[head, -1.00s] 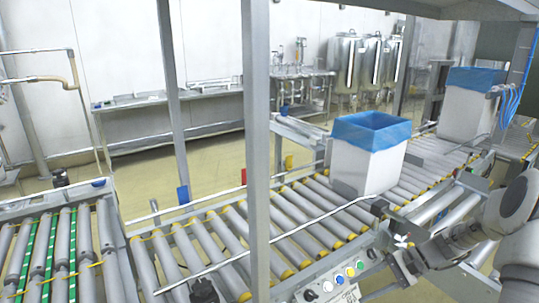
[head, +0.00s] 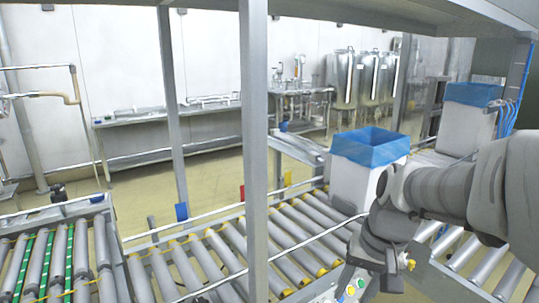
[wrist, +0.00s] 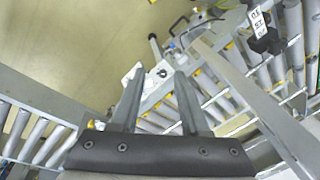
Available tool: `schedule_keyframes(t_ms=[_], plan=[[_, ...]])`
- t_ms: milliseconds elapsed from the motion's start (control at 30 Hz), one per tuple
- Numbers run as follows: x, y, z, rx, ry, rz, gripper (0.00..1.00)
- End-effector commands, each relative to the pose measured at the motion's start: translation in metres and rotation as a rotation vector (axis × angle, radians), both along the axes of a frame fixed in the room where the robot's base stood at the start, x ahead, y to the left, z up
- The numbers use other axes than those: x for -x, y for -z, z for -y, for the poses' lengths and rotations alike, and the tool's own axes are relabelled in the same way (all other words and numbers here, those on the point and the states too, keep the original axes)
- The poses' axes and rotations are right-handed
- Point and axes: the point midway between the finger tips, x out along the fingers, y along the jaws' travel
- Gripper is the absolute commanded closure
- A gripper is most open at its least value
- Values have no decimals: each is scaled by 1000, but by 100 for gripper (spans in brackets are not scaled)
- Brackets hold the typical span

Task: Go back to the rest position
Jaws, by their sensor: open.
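My gripper (wrist: 159,74) shows in the wrist view with its two dark fingers spread apart and nothing between them. It hangs over the floor and the edge of the conveyor frame. In the head view my arm reaches in from the right and bends down in front of the roller conveyor (head: 290,235); the fingers cannot be made out there. A white box with a blue liner (head: 372,148) stands upright on the rollers just behind my arm, partly hidden by it. A second white box with a blue liner (head: 468,115) stands farther back at the right.
A grey upright post (head: 254,150) stands left of my arm, and an overhead beam (head: 400,18) crosses above. A button panel (head: 350,290) sits below my wrist. Another roller conveyor (head: 60,255) is at the left. Steel tanks (head: 360,75) stand at the back.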

Motion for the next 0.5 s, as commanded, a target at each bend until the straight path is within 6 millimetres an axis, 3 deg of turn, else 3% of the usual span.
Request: schedule_keyframes(t_ms=[233,500], plan=[[39,-32,-12,127,-120,173,55],[84,-46,-12,197,-196,308,55]])
